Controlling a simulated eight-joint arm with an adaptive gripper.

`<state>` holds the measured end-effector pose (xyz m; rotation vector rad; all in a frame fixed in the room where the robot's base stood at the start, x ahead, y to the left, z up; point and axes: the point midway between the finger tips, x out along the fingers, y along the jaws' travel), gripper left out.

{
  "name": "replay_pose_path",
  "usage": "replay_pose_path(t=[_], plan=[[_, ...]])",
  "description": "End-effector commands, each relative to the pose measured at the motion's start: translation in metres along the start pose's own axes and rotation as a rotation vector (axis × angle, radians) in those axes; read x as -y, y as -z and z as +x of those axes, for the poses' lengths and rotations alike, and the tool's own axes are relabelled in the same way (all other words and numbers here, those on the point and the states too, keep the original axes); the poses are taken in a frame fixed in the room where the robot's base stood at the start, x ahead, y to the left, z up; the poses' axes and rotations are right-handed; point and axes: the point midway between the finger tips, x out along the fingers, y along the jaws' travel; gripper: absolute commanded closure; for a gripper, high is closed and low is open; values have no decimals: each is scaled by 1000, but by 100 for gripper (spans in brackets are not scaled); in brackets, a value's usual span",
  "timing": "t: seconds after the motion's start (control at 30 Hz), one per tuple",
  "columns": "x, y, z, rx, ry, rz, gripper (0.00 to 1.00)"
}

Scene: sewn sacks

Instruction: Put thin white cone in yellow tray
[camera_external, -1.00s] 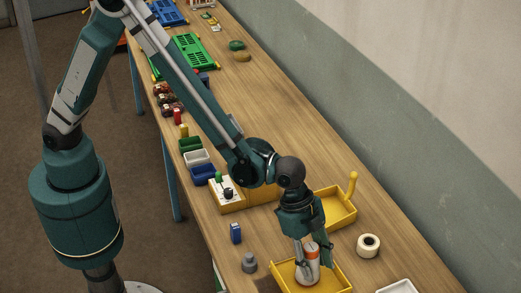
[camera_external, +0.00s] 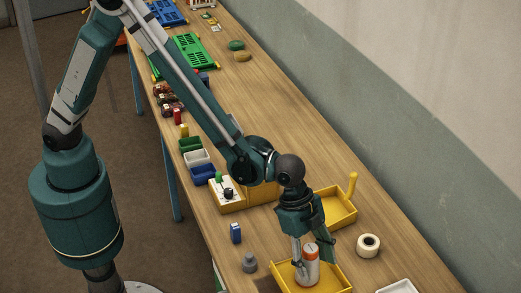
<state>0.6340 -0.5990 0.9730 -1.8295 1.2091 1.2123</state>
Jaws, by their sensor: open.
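A white upright piece with orange-red parts (camera_external: 310,267), which looks like the thin white cone, stands in the front yellow tray (camera_external: 341,277). At this size I cannot make out its exact shape. My gripper (camera_external: 313,252) points down over this tray. Its fingers are spread on either side of the white piece, with a gap showing, and they partly cover it. The near end of the tray is cut off by the picture's lower edge.
Another yellow tray (camera_external: 349,217) with an upright yellow post (camera_external: 352,186) lies behind. A tape roll (camera_external: 368,245) and a white tray (camera_external: 398,287) are to the right. A grey weight-like piece (camera_external: 249,262) and a blue box (camera_external: 235,233) stand to the left.

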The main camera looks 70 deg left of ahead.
Motion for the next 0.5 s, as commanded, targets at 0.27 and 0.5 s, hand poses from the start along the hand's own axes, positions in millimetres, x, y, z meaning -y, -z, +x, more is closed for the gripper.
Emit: replay_pose_path(t=[0.27,0.5], plan=[[0,0,-25,0,0,-1,49],[0,-1,-52,0,0,-1,49]])
